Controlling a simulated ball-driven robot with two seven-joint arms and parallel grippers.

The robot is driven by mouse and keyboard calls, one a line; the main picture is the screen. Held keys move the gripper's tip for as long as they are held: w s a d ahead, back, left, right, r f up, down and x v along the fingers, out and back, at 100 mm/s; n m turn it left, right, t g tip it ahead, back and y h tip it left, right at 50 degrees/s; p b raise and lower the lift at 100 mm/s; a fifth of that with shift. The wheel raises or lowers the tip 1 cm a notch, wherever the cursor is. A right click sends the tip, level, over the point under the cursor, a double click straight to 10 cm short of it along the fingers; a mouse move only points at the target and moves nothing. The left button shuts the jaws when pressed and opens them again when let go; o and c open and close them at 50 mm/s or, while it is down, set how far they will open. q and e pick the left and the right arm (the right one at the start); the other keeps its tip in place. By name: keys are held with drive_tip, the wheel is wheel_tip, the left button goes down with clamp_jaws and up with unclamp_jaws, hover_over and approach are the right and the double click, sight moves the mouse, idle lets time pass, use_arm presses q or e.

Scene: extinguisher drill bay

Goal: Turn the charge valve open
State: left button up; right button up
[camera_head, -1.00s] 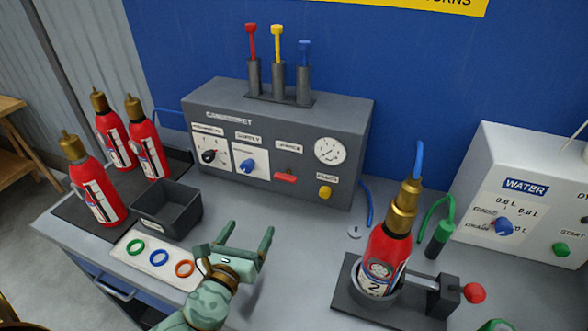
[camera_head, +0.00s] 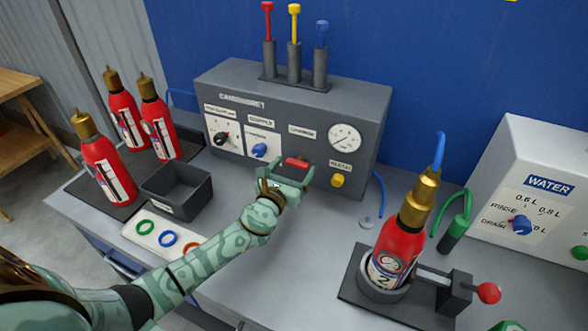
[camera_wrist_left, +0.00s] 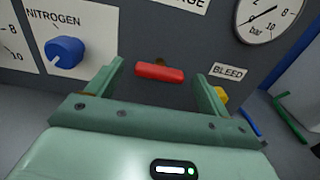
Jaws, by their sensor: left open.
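The charge valve is a red bar handle (camera_head: 297,162) lying level on the front of the grey charging panel (camera_head: 222,88), under the charge label. It also shows in the left wrist view (camera_wrist_left: 160,72), between and beyond my fingers. My left gripper (camera_head: 290,172) is open in front of the handle, its fingers to either side; in the left wrist view (camera_wrist_left: 160,84) a gap seems to remain between the palm and the handle. I cannot tell whether a finger touches it. My right gripper is not in view.
A blue knob (camera_head: 259,150) is left of the handle, a yellow bleed button (camera_head: 337,181) right of it, below a gauge (camera_head: 344,137). A red extinguisher (camera_head: 397,245) stands in a clamp at right. A dark bin (camera_head: 177,190) and colored rings (camera_head: 168,239) lie at left.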

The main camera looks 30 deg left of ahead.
use_arm(q)
drive_tip(key=shift+w, duration=0.3)
drive_tip(key=c, duration=1)
